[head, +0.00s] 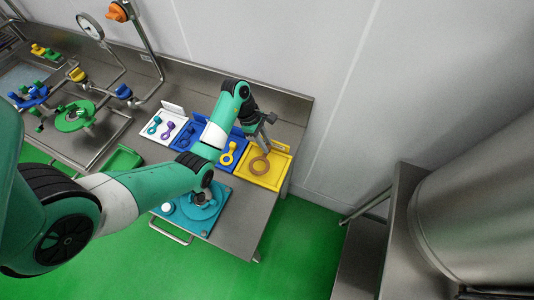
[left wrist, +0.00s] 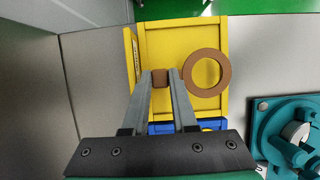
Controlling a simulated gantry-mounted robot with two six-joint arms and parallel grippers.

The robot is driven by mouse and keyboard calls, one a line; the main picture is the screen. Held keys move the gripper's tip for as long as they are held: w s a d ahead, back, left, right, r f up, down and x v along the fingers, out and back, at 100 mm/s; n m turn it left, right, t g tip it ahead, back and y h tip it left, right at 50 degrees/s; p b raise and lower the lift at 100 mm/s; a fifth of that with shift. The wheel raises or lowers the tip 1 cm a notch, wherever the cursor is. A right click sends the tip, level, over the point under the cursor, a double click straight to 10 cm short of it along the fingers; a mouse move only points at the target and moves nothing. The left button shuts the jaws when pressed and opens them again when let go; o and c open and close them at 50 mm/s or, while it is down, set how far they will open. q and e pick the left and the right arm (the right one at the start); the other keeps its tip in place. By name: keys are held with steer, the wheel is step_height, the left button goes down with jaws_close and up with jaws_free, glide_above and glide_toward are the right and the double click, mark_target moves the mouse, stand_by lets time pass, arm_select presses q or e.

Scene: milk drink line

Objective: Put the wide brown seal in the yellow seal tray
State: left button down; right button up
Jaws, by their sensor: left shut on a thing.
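The wide brown seal is a flat ring (head: 268,166) with a small block-like tab. In the left wrist view, the ring (left wrist: 219,73) extends right of the fingers. My left gripper (head: 268,147) is shut on the tab, which shows between the two fingertips (left wrist: 161,79). The yellow seal tray (head: 281,159) is at the right end of the tray row, and the ring appears over it. The yellow tray (left wrist: 180,40) also shows behind the fingers in the left wrist view. I cannot tell whether the ring touches its floor. My right gripper is not in view.
A teal fixture (head: 190,222) stands in front. The steel table's right edge is close to the yellow tray.

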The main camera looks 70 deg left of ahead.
arm_select(q)
steer(key=shift+w+f, duration=0.2)
steer(key=shift+f, duration=0.1)
step_height(320, 180, down, 3)
steer(key=shift+f+b, duration=0.15)
steer(key=shift+b, duration=0.65)
steer(key=c, duration=0.7)
jaws_free()
